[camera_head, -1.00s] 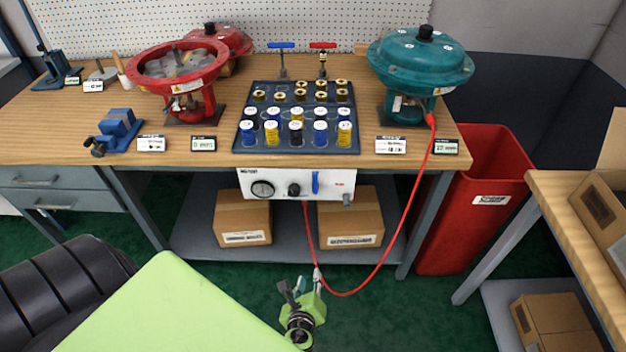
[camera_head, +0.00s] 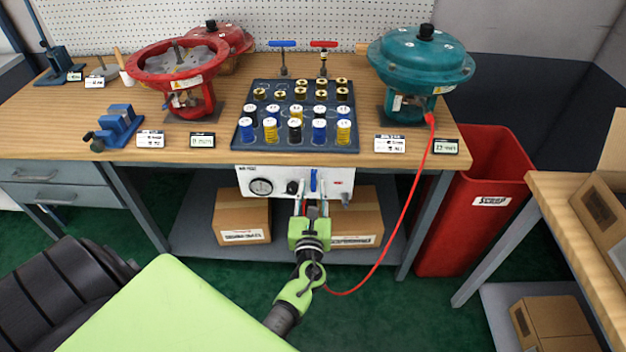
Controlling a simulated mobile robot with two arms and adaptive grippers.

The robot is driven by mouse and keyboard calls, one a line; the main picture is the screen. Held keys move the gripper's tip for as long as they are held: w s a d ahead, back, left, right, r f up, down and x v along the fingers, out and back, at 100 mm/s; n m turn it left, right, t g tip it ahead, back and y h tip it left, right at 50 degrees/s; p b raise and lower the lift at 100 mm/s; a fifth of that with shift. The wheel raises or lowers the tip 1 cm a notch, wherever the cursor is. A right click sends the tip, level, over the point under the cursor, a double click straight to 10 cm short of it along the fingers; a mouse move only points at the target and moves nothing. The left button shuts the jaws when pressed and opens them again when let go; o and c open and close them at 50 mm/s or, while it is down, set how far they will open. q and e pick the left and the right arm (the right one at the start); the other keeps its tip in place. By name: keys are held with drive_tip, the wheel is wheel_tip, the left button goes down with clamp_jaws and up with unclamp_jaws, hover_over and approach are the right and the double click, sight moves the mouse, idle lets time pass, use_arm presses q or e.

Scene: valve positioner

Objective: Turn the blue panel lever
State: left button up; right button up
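The white control panel (camera_head: 262,173) hangs under the front edge of the workbench. The blue panel lever (camera_head: 313,181) is a narrow upright handle on its face, between a black knob (camera_head: 292,187) and a red label. My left gripper (camera_head: 312,202) is just in front of the panel's lower edge. Its fingers point up and stand apart, one at each side below the lever. The lever's lower end is close to the fingers, and I cannot tell whether they touch. My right gripper is not in view.
A round gauge (camera_head: 261,187) is on the panel's left. A red hose (camera_head: 405,215) runs from the teal actuator (camera_head: 421,62) down behind my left arm. Cardboard boxes (camera_head: 241,217) stand on the lower shelf. A red bin (camera_head: 478,215) stands to the right.

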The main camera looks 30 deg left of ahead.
sight(313, 176)
use_arm(q)
drive_tip(key=shift+x, duration=2.15)
clamp_jaws()
